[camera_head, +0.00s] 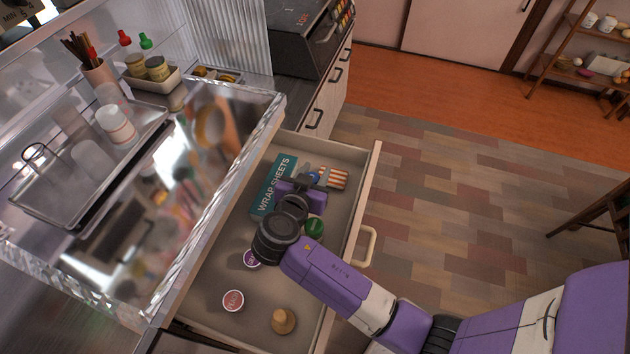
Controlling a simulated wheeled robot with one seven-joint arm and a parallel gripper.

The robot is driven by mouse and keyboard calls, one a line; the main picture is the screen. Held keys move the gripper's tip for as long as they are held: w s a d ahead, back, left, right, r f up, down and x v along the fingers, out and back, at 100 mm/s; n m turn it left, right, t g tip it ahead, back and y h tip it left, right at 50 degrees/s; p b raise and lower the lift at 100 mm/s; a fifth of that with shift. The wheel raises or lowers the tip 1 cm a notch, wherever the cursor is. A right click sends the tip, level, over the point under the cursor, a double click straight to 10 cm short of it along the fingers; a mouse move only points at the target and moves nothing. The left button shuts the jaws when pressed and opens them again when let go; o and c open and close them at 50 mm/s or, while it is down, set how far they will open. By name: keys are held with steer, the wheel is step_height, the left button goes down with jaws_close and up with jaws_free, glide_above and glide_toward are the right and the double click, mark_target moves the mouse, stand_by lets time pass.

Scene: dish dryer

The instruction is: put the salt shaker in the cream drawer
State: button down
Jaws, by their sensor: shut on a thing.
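The cream drawer (366,195) is pulled open below the counter, with its pale handle (367,247) facing right. My arm reaches in from the lower right, over the drawer's front. My gripper (312,181) is inside the drawer's outline, near its far end, beside the teal wrap sheets box (272,185). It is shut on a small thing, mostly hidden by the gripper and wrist. This is probably the salt shaker, but I cannot make out its shape, or whether it touches the drawer floor.
A striped orange-and-white item (336,178) lies by my gripper. A green round item (315,227), a purple-lidded item (251,258), a red-lidded tub (233,300) and a wooden item (283,321) are in the drawer. A clear-edged dish dryer (265,110) stands left. Bare drawer floor shows near the front.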

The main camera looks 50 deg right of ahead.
steer(key=shift+f, duration=1.8)
steer(key=shift+f+b, duration=0.3)
steer(key=shift+b, duration=0.25)
steer(key=c, duration=0.9)
jaws_free()
steer(key=shift+a+r+p, duration=0.1)
steer(key=shift+r+p, duration=0.3)
steer(key=shift+p, duration=0.1)
steer(key=v, duration=1.2)
